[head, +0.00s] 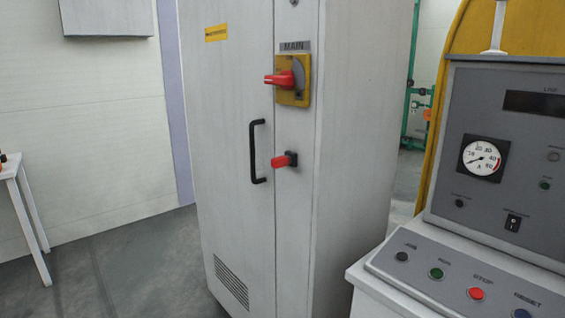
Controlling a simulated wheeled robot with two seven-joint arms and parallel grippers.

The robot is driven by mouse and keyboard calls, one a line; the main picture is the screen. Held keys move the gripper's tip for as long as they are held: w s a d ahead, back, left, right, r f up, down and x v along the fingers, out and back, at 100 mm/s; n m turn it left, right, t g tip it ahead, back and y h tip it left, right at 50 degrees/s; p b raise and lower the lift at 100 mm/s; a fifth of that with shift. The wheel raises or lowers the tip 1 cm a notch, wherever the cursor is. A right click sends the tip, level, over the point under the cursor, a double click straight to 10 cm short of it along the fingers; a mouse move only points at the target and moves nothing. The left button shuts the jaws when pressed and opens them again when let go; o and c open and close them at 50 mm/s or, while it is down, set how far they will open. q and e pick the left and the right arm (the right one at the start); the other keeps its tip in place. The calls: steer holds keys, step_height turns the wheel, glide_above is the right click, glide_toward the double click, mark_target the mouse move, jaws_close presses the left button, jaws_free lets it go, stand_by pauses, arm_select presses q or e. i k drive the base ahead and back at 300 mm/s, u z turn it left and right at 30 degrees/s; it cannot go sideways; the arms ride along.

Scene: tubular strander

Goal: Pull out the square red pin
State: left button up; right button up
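A small red pin (280,161) sticks out to the left from a dark mount (291,158) on the front of a tall grey cabinet (225,200). It sits below the main switch and to the right of a black door handle (256,151). The main switch has a yellow plate (292,95) and a red handle (280,79) under a label reading MAIN. Neither of my grippers shows in the head view.
A control console (440,280) with a gauge (483,158) and several buttons stands at the right, close to the cabinet's right side. A white table (22,200) is at the left edge. The floor (130,265) left of the cabinet is clear.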

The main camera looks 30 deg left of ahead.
mark_target(282, 161)
steer(key=k, duration=0.5)
steer(key=u, duration=1.45)
steer(key=i, duration=0.95)
steer(key=z, duration=2.05)
